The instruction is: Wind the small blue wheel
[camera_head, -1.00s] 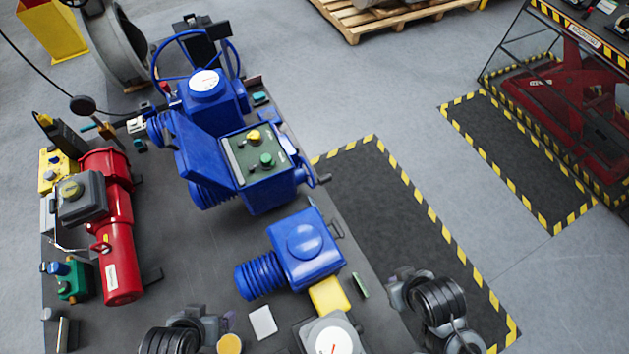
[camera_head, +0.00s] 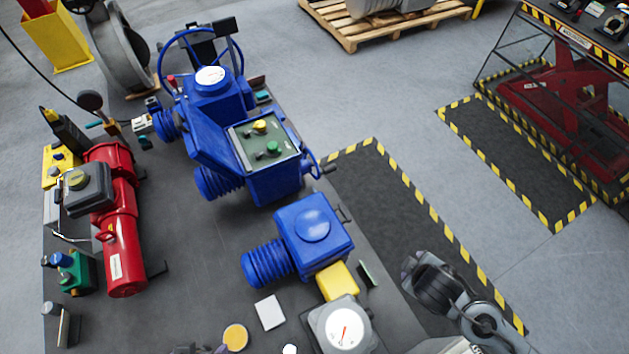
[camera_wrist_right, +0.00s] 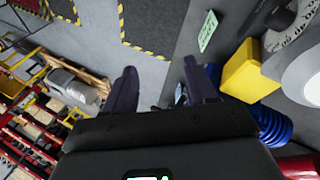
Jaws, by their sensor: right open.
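The small blue wheel (camera_head: 313,162) is seen nearly edge-on at the right side of the large blue valve actuator (camera_head: 275,180), with a dark handle sticking out to the right. My right gripper (camera_wrist_right: 162,88) is open in the wrist view, its two dark fingers apart with no object clearly held between them. In the head view my right arm comes in at the lower right, apart from and in front of the wheel; its fingers cannot be made out there.
A second blue actuator (camera_head: 313,235), a yellow block (camera_head: 338,281) and a dial gauge (camera_head: 342,328) stand on the grey table near my right arm. A red cylinder unit (camera_head: 124,250) stands at left. Striped floor right of the table is clear.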

